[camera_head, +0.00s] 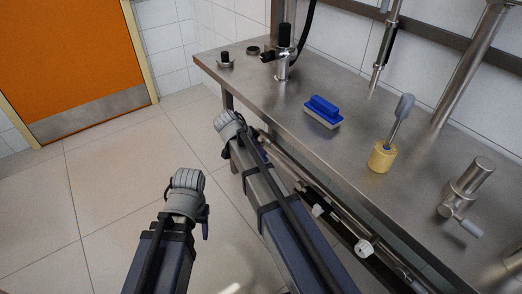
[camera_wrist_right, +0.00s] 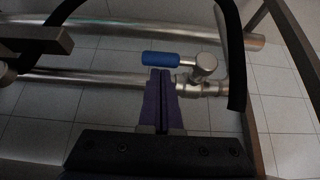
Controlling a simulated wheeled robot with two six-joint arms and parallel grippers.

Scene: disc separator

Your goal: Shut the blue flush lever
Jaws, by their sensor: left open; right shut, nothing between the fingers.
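The blue flush lever (camera_wrist_right: 162,59) shows in the right wrist view. Its blue grip points left from a metal valve (camera_wrist_right: 205,67) and lies roughly along the steel pipe (camera_wrist_right: 100,78). My right gripper (camera_wrist_right: 160,73) is shut and empty. Its purple fingertips are at the lower edge of the blue grip in the picture; I cannot tell whether they touch it. In the head view the right arm reaches to the bench's front edge, and the lever cannot be made out. My left gripper (camera_head: 187,190) is open over the floor, away from the bench; its fingers are hard to make out.
The steel bench (camera_head: 340,160) carries a blue-topped brush (camera_head: 322,111), a yellow holder (camera_head: 382,157) with a grey-headed tool, and metal fittings. Pipework (camera_head: 318,208) runs below its front edge. A black hose (camera_wrist_right: 234,60) stands right of the valve. Floor at left is clear.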

